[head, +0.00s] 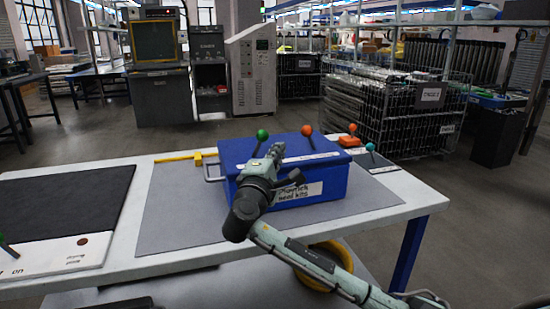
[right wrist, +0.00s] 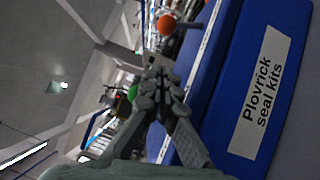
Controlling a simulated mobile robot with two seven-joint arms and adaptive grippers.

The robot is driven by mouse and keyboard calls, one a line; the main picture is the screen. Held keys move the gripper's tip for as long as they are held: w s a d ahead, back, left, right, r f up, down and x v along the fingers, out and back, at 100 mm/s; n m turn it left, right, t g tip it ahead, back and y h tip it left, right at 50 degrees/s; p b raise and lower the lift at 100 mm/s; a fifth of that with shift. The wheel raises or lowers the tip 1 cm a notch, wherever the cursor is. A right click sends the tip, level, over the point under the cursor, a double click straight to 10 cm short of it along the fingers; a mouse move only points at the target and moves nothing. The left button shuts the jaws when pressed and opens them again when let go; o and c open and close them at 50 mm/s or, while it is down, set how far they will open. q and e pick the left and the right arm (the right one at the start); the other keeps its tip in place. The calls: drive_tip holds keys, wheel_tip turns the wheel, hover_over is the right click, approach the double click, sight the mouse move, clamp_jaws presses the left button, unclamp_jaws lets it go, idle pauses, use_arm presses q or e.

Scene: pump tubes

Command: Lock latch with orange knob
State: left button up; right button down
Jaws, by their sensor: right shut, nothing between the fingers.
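A blue box (head: 232,158) labelled "Plovrick seal kits" stands on the grey mat of the table. An orange knob (head: 307,130) on a short stem rises at the box's far top edge; it also shows in the right wrist view (right wrist: 166,25). A green knob (head: 262,134) on a stem stands left of it, and it is partly hidden behind my fingers in the right wrist view (right wrist: 133,92). My right gripper (head: 276,150) is shut and empty in front of the box's top, below and left of the orange knob. The latch itself is not clearly visible. My left gripper is not in view.
A dark mat (head: 65,210) covers the table's left. The grey mat (head: 170,215) is clear left of the box.

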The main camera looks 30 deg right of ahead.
sight(309, 139)
drive_tip(key=x, duration=0.4)
drive_tip(key=shift+r, duration=0.1)
drive_tip(key=shift+s+d+r+p, duration=0.1)
drive_tip(key=shift+d+r+p, duration=0.1)
drive_tip(key=shift+d, duration=0.4)
drive_tip(key=shift+s+d+r+p, duration=0.1)
drive_tip(key=shift+d+p, duration=0.1)
drive_tip(key=shift+d, duration=0.4)
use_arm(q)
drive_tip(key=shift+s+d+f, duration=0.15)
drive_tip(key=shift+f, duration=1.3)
use_arm(e)
drive_tip(key=shift+d, duration=0.6)
drive_tip(key=shift+w, duration=0.1)
